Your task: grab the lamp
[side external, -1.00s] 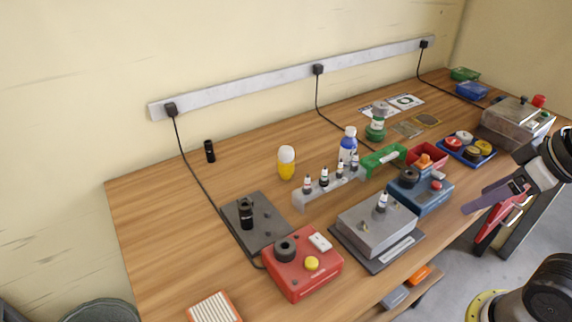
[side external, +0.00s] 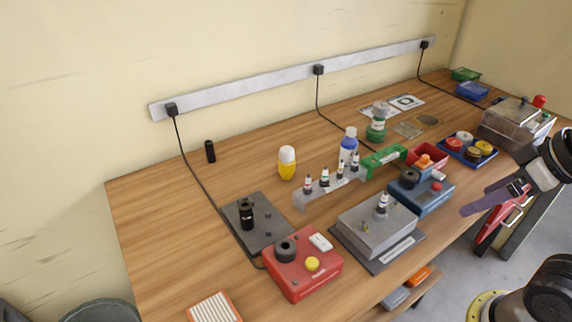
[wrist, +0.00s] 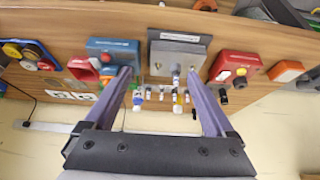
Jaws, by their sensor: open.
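Nothing in view is plainly a lamp. The rounded yellow item with a white top (side external: 287,163) stands upright on the wooden bench behind the bottle rack. A green jar-like item with a grey top (side external: 376,124) stands further right. A black cylinder (side external: 246,214) stands upright on a dark plate. I cannot tell whether any of these is the lamp. My gripper (side external: 466,210) is off the bench's front edge at the right, apart from all of them. In the wrist view my gripper (wrist: 159,76) has its two purple fingers wide apart with nothing held between them.
A grey box (side external: 375,225) with a small bottle on it, a red box (side external: 301,265) and a blue box (side external: 420,192) line the bench front. A pale rack (side external: 330,186) holds several dropper bottles. A blue tray (side external: 465,152) is at right.

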